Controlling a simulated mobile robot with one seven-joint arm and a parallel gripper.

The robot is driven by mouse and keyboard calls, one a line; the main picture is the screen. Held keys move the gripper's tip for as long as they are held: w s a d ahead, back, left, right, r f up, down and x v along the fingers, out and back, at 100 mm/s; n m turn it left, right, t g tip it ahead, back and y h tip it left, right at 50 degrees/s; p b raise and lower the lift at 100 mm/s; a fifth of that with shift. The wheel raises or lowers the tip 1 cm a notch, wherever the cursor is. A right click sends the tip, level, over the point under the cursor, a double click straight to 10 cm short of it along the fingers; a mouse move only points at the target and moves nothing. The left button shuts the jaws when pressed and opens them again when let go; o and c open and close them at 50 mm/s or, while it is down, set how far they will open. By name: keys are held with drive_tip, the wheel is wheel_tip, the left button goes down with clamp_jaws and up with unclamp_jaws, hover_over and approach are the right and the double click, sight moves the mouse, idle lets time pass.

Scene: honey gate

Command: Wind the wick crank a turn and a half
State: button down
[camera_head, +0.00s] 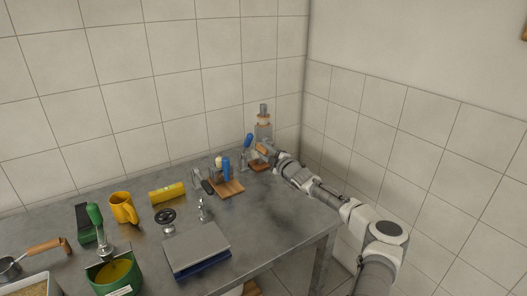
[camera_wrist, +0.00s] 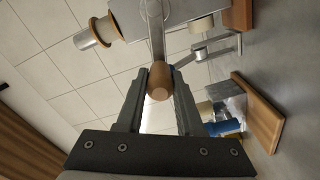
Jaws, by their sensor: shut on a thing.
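The wick crank's grey stand (camera_head: 263,132) is at the far right corner of the table, with a wooden spool (camera_head: 263,121) on it. In the wrist view the spool (camera_wrist: 105,29) is at upper left. A brown wooden crank knob (camera_wrist: 159,80) sits between the fingertips of my gripper (camera_wrist: 159,76), and a grey metal crank arm (camera_wrist: 156,28) runs up from it. My gripper also shows in the head view (camera_head: 268,150), beside the stand, shut on the knob. My fingers hide the sides of the knob.
A wooden block (camera_head: 228,188) with blue and pale upright items stands left of the crank; its board (camera_wrist: 260,115) shows in the wrist view. A yellow roll (camera_head: 167,192), yellow mug (camera_head: 123,207), grey-topped box (camera_head: 195,248) and green container (camera_head: 114,276) are further left. Tiled walls close off the corner.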

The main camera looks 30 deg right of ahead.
drive_tip(key=shift+r, duration=0.1)
drive_tip(key=c, duration=0.5)
unclamp_jaws()
drive_tip(key=shift+c, duration=0.2)
drive_tip(key=shift+s, duration=0.5)
drive_tip(key=s+p, duration=0.1)
drive_tip(key=s, duration=1.5)
drive_tip(key=shift+s+p, duration=0.2)
drive_tip(key=shift+p, duration=0.2)
